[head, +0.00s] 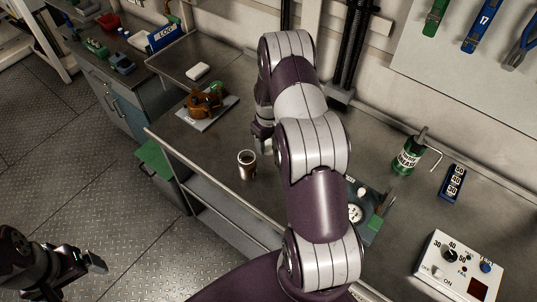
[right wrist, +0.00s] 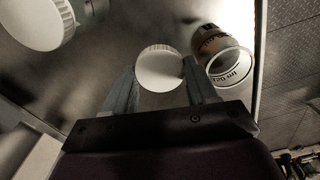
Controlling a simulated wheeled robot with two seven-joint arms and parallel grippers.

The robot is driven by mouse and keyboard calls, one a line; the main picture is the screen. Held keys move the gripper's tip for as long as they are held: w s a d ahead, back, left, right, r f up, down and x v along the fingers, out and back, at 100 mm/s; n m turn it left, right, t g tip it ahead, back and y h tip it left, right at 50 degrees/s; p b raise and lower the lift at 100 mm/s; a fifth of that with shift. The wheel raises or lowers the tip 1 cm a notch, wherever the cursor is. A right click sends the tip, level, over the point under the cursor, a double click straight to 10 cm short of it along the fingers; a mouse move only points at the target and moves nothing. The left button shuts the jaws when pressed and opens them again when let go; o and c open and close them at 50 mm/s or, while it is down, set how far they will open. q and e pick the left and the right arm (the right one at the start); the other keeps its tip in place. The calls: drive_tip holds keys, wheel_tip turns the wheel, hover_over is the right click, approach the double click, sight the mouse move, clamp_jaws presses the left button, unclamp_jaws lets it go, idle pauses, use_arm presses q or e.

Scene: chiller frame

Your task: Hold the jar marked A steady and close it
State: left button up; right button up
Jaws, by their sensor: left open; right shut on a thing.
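An open jar (head: 247,165) with a pale rim and brownish body stands upright near the bench's front edge. In the right wrist view the open jar (right wrist: 228,62) is at the upper right, with print on its side; I cannot read a letter A. My right gripper (right wrist: 160,82) is shut on a round white lid (right wrist: 160,69), held beside the jar and apart from its mouth. In the head view my right arm largely hides this gripper. My left gripper (head: 98,264) is open and empty, over the floor at lower left, far from the jar.
Another white-lidded container (right wrist: 38,20) is at the wrist view's upper left.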

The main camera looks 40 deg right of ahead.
sight(269, 146)
use_arm(q)
wheel_tip(269, 146, down, 3)
drive_tip(key=shift+r+b, duration=0.15)
drive_tip(key=shift+b, duration=0.85)
use_arm(e)
wheel_tip(269, 146, up, 10)
drive_tip(key=shift+f, duration=0.15)
